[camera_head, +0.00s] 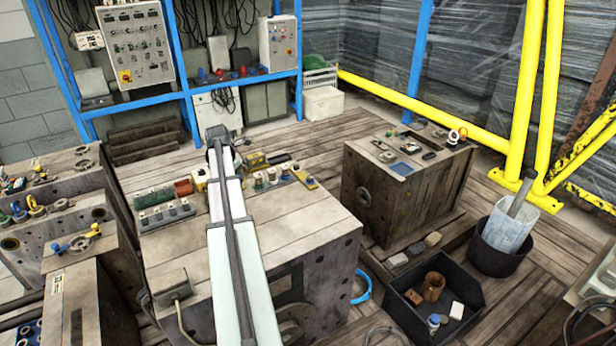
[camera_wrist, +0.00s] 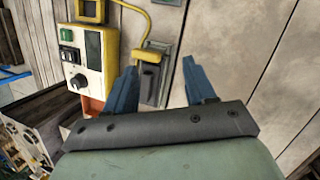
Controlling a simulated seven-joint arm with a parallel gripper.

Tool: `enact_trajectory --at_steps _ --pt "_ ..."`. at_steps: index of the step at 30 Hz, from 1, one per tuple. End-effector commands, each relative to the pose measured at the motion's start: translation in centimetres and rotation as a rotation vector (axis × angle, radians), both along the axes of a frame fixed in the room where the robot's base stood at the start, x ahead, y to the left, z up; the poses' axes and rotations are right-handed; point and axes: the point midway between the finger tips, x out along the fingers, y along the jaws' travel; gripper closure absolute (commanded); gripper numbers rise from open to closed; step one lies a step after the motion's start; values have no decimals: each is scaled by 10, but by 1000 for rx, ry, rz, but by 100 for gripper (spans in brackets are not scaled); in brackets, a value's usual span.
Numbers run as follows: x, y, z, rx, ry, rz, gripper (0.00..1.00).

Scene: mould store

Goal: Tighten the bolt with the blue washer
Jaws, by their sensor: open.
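My gripper (camera_wrist: 160,72) is open, with two blue fingers spread apart. Between and beyond its fingertips in the wrist view is a dark grey fitting (camera_wrist: 151,80) with a yellow cable; the frames do not show contact. In the head view my arm reaches over the middle wooden-topped block (camera_head: 285,222) and hides the fingers. A strip with several bolts (camera_head: 165,214) lies left of my arm, with some bluish parts. Another row of bolts (camera_head: 272,178) lies to its right. Which bolt has the blue washer is too small to tell, and none shows in the wrist view.
A control box (camera_wrist: 80,62) with a green button and a knob stands left of the fingers. A second block (camera_head: 405,190) stands right. A black bin (camera_head: 440,310) sits on the floor. Yellow rails (camera_head: 440,112) stand behind.

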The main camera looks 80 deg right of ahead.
Motion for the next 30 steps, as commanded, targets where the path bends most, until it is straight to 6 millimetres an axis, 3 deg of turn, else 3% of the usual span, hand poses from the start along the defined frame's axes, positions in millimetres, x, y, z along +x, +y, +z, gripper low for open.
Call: enact_trajectory --at_steps 1,6,9,13,18,22,30 --pt "-24 -21 6 -4 24 -10 45" --pt "-103 -70 22 -10 113 -20 45" --pt "-145 -91 31 -8 158 -25 45" --pt "-187 -109 39 -1 200 -30 45" --pt "-213 -118 44 6 228 -31 45" --pt "-218 -121 39 6 233 -31 45" --pt "-224 -134 4 9 232 -32 45"
